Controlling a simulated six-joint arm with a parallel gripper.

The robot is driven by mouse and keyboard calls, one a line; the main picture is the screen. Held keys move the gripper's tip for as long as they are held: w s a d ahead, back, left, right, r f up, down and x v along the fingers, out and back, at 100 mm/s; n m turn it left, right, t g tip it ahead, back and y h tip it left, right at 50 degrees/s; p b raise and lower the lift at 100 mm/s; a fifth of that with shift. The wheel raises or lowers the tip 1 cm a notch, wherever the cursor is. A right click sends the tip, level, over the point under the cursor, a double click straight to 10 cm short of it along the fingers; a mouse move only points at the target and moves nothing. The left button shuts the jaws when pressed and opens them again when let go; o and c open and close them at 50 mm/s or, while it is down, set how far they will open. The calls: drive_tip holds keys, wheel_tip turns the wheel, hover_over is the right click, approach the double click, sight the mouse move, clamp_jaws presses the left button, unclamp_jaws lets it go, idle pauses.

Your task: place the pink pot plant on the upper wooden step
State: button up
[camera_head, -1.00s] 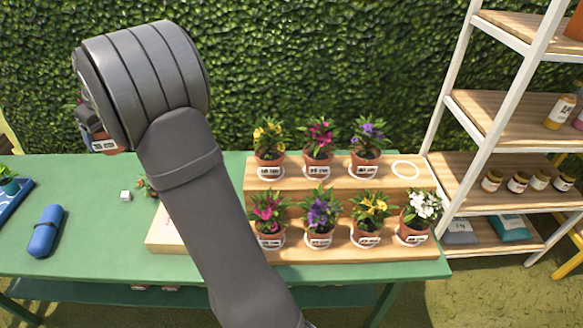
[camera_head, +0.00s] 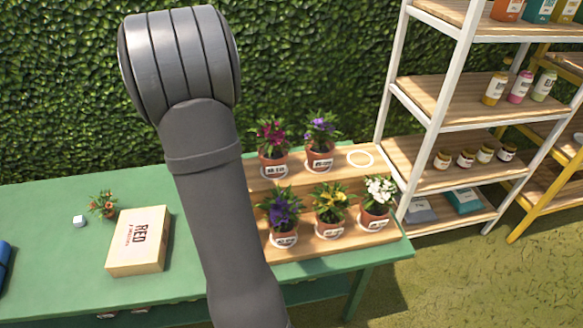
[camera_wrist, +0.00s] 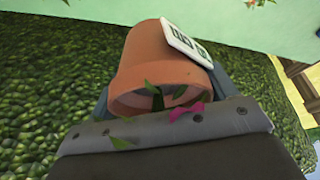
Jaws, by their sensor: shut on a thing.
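My gripper (camera_wrist: 165,95) is shut on a terracotta pot (camera_wrist: 158,60) with a white label, seen in the wrist view. A pink petal and some green leaves show at its rim; most of the plant is hidden. In the head view my arm hides the gripper and the held pot. The upper wooden step (camera_head: 338,166) bears a magenta-flowered pot (camera_head: 273,161) and a purple-flowered pot (camera_head: 319,160). An empty white ring (camera_head: 360,159) lies at its right end. The left part of both steps is behind my arm.
The lower step (camera_head: 310,243) holds purple (camera_head: 284,238), yellow (camera_head: 331,228) and white (camera_head: 373,218) pot plants. A box marked RED (camera_head: 140,242) and a small red-flowered plant (camera_head: 102,206) are on the green table (camera_head: 60,270). A white-framed shelf (camera_head: 430,125) stands close on the right.

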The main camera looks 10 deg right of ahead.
drive_tip(key=s+d+m+h, duration=0.2)
drive_tip(key=d+m, duration=0.4)
drive_tip(key=d, duration=2.4)
drive_tip(key=s+d+m+h, duration=0.1)
drive_tip(key=s+d+m, duration=0.1)
drive_tip(key=s+d, duration=0.5)
drive_tip(key=s+d+m+h, duration=0.1)
drive_tip(key=s+d+m, duration=0.25)
drive_tip(key=d, duration=0.75)
drive_tip(key=s+d+m+h, duration=0.1)
drive_tip(key=s+d+m, duration=0.1)
drive_tip(key=s+d, duration=0.55)
drive_tip(key=w+a+f, duration=0.1)
drive_tip(key=w+f, duration=0.2)
drive_tip(key=f, duration=0.1)
drive_tip(key=w+a+f, duration=0.1)
drive_tip(key=w+f, duration=0.2)
drive_tip(key=w, duration=0.1)
drive_tip(key=w+a+f, duration=0.1)
drive_tip(key=w+f, duration=0.3)
drive_tip(key=shift+w+f, duration=0.15)
drive_tip(key=shift+f, duration=0.15)
drive_tip(key=shift+w+a+f, duration=0.1)
drive_tip(key=shift+w+f, duration=0.2)
drive_tip(key=shift+f, duration=1.9)
drive_tip(key=shift+f, duration=0.15)
